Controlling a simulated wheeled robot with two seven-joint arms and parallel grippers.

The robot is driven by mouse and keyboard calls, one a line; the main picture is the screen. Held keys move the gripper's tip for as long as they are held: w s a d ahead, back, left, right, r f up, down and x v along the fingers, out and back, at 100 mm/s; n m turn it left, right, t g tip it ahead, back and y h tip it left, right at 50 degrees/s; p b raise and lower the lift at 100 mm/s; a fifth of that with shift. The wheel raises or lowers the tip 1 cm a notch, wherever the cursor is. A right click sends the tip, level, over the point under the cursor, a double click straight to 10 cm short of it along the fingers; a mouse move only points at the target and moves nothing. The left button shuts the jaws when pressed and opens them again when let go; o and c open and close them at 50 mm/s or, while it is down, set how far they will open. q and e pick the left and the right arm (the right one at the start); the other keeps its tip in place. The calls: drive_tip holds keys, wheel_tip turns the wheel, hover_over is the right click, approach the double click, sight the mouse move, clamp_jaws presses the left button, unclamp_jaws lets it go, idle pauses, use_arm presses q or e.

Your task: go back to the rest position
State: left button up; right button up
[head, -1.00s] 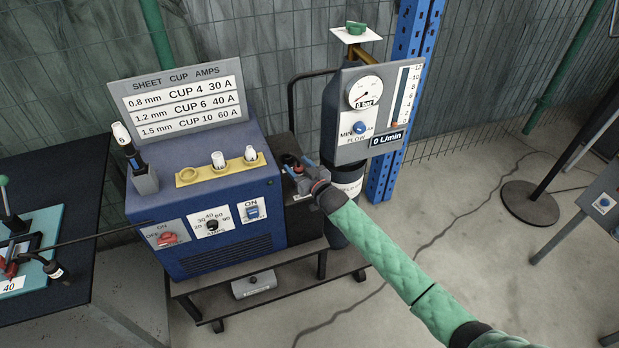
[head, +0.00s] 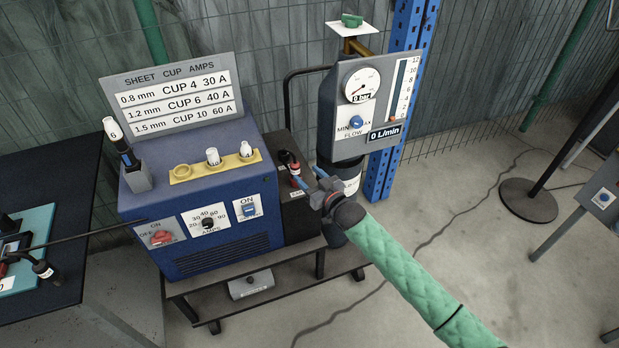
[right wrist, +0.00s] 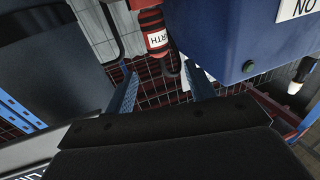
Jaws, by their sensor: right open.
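My right gripper (head: 318,182) is open and empty, at the end of my green-sleeved right arm, in front of the gas cylinder and just right of the black side panel of the blue welding machine (head: 225,255). A red and black plug (head: 294,170) stands at that panel, a little left of my fingers and apart from them. In the right wrist view, my two blue fingers (right wrist: 160,88) are spread with nothing between them. The plug (right wrist: 156,30), with a white label ending in "RTH", is beyond them. My left gripper is not in view.
The cylinder's gauge panel (head: 372,105) stands just behind my gripper. The trolley shelf (head: 215,300) is below. A dark table (head: 40,190) with a teal mat is at the left. A round stand base (head: 528,201) is at the right.

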idle(0.3)
drive_tip(key=s+d+f+m+g+h, duration=0.2)
drive_tip(key=s+d+f+g+h, duration=0.1)
drive_tip(key=s+f, duration=0.85)
drive_tip(key=s+d+f+m+g+h, duration=0.1)
drive_tip(key=s+d+f+g+h, duration=0.25)
drive_tip(key=s+f, duration=0.75)
drive_tip(key=s+d+f+g, duration=0.2)
drive_tip(key=s+f, duration=0.3)
drive_tip(key=s, duration=0.3)
drive_tip(key=s+d+f+m+g+h, duration=0.1)
drive_tip(key=s+d+f+g, duration=0.1)
drive_tip(key=s+f, duration=0.3)
drive_tip(key=s+d+f+g+h, duration=0.1)
drive_tip(key=s+d+f+g, duration=0.1)
drive_tip(key=s, duration=0.9)
wheel_tip(320, 180, down, 3)
drive_tip(key=shift+s+r+m+g, duration=0.15)
drive_tip(key=shift+m+g, duration=0.15)
drive_tip(key=shift+g, duration=0.25)
drive_tip(key=shift+h, duration=0.25)
